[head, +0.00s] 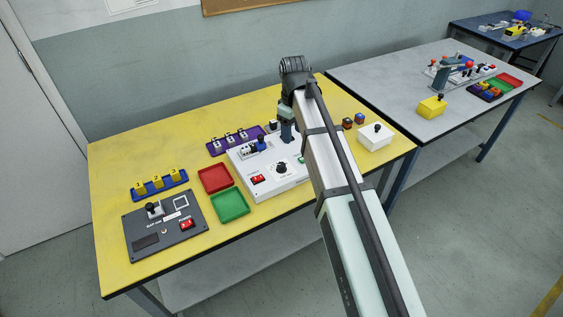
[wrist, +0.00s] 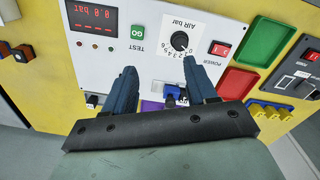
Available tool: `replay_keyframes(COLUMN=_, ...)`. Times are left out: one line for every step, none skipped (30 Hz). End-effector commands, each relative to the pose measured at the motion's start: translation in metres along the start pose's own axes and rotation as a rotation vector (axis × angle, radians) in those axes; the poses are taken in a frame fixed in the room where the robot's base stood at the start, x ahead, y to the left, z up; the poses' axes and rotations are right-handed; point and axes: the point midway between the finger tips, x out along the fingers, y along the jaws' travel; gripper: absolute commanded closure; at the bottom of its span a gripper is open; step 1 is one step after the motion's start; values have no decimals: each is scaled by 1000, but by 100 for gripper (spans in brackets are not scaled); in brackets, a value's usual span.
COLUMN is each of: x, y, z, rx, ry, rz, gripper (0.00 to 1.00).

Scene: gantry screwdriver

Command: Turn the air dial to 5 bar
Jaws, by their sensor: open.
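The air dial (wrist: 180,41) is a round black knob on a white panel (wrist: 165,64), with a numbered scale beside it and the label "AIR bar". In the head view the dial (head: 281,168) shows left of my arm. In the wrist view a red display (wrist: 92,14) seems to read 0.0 bar, upside down; the knob's exact pointing is too small to tell. My gripper (wrist: 165,72) is open and empty, its two blue-grey fingers apart, over the panel and short of the dial in the picture. In the head view my gripper (head: 289,131) is partly hidden by my arm.
The panel also carries a red power switch (wrist: 220,48) and a green GO button (wrist: 137,31). Red (head: 214,179) and green (head: 230,205) trays lie left of it. A purple rack (head: 232,139) stands behind. A dark panel (head: 165,225) and a white box (head: 375,139) stand on the yellow table.

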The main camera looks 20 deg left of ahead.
Motion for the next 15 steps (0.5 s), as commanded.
replay_keyframes(x=-5, y=-12, z=-7, rx=-28, ry=1, rz=-7, gripper=43)
replay_keyframes(x=-7, y=-17, z=-10, rx=-42, ry=1, rz=-11, gripper=43)
replay_keyframes(x=-9, y=-23, z=-14, rx=-57, ry=1, rz=-14, gripper=43)
replay_keyframes(x=-11, y=-26, z=-15, rx=-66, ry=1, rz=-17, gripper=43)
replay_keyframes(x=-12, y=-28, z=-16, rx=-73, ry=1, rz=-19, gripper=43)
replay_keyframes(x=-12, y=-31, z=-18, rx=-79, ry=1, rz=-21, gripper=43)
replay_keyframes(x=-12, y=-32, z=-18, rx=-82, ry=0, rz=-22, gripper=43)
replay_keyframes(x=-11, y=-33, z=-19, rx=-84, ry=0, rz=-23, gripper=43)
replay_keyframes(x=-9, y=-34, z=-19, rx=-86, ry=0, rz=-24, gripper=43)
replay_keyframes(x=-7, y=-34, z=-19, rx=-86, ry=0, rz=-24, gripper=43)
replay_keyframes(x=-4, y=-34, z=-19, rx=-86, ry=0, rz=-24, gripper=43)
replay_keyframes(x=0, y=-34, z=-18, rx=-85, ry=0, rz=-24, gripper=43)
replay_keyframes(x=4, y=-34, z=-18, rx=-85, ry=-1, rz=-25, gripper=43)
replay_keyframes(x=7, y=-34, z=-18, rx=-85, ry=-1, rz=-25, gripper=43)
replay_keyframes(x=13, y=-34, z=-18, rx=-84, ry=-1, rz=-25, gripper=43)
